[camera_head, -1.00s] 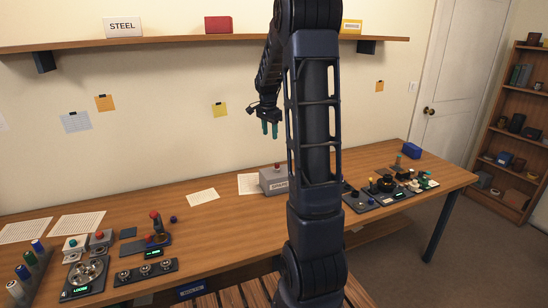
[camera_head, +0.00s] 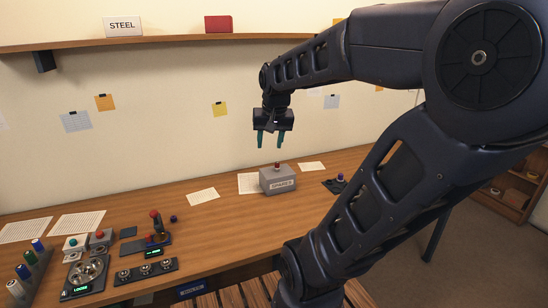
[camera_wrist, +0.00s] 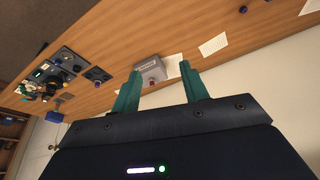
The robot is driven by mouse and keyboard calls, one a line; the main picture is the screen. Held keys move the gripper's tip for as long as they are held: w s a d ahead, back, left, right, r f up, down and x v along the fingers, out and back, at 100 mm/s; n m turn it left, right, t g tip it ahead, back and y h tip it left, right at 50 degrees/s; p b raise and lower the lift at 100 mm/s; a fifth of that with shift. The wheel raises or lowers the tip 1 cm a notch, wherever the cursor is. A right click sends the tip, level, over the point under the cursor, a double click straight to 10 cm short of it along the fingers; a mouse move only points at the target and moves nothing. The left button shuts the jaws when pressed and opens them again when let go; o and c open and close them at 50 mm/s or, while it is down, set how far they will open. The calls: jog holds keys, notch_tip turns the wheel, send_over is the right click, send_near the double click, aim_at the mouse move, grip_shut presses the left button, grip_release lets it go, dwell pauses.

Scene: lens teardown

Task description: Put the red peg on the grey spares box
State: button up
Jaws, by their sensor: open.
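The grey spares box (camera_head: 278,182) stands on the bench in the middle of the head view, with a lettered label on its front. A small red peg (camera_head: 277,166) stands on top of it. My gripper (camera_head: 270,142) hangs above the box and peg, fingers pointing down, open and empty, apart from both. In the wrist view the box (camera_wrist: 151,70) shows between and beyond the two teal fingers (camera_wrist: 160,69).
Paper sheets (camera_head: 203,197) lie beside the box. A panel with a red-knobbed stick (camera_head: 154,215) and a dial panel (camera_head: 89,271) are at the left. A small dark panel (camera_head: 339,188) is at the right. A shelf (camera_head: 170,42) runs above.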

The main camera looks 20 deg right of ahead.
jog(key=s+a+f+n, duration=0.1)
jog(key=s+f+n, duration=0.1)
jog(key=s, duration=0.5)
jog(key=shift+a+n+t, duration=0.4)
jog(key=shift+n, duration=0.1)
jog(key=shift+s, duration=0.1)
dwell(0.6)
